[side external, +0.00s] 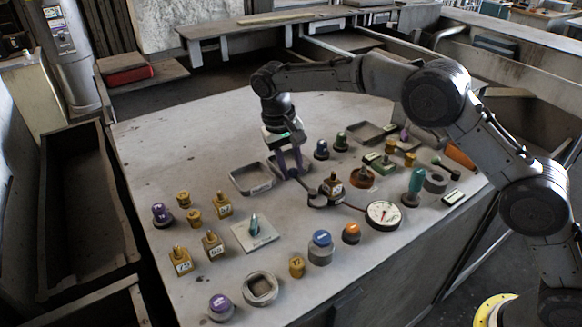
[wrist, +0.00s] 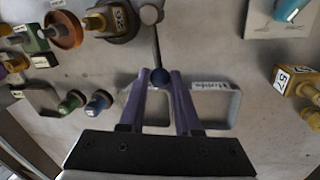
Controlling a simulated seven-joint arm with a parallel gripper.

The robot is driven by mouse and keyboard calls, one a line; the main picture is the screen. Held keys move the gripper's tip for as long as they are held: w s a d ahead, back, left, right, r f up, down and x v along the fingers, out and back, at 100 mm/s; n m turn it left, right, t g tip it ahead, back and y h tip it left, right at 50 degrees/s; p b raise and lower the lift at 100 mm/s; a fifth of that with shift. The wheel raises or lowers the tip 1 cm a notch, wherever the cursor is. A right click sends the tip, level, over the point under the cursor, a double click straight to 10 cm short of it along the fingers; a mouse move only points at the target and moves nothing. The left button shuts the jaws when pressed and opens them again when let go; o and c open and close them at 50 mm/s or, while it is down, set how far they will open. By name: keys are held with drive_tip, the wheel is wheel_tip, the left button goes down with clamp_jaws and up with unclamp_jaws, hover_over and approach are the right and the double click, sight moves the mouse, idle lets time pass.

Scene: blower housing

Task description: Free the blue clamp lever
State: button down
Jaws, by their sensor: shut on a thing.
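The lever's rod (side external: 304,187) runs from the fingertips to a dark ring-like base, and the knob is mostly hidden by the fingers there.
A labelled open tray (side external: 252,179) stands left of my gripper, with another partly behind it. A yellow block (side external: 332,186) stands close to the lever's pivot, near a round gauge (side external: 383,215). A teal handle (side external: 254,226) is on a white plate nearer the front. Several knobs crowd the right.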

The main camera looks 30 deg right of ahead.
drive_tip(key=shift+w+d+r, duration=0.1)
drive_tip(key=shift+r, duration=0.05)
drive_tip(key=c, duration=0.6)
unclamp_jaws()
drive_tip(key=shift+w+a+r, duration=0.1)
drive_tip(key=shift+a+r, duration=0.35)
drive_tip(key=shift+r, duration=1.8)
drive_tip(key=shift+w+a+r, duration=0.1)
drive_tip(key=shift+a+r, duration=0.35)
drive_tip(key=shift+r, duration=1.75)
drive_tip(key=shift+a+r, duration=0.45)
drive_tip(key=shift+r, duration=1.8)
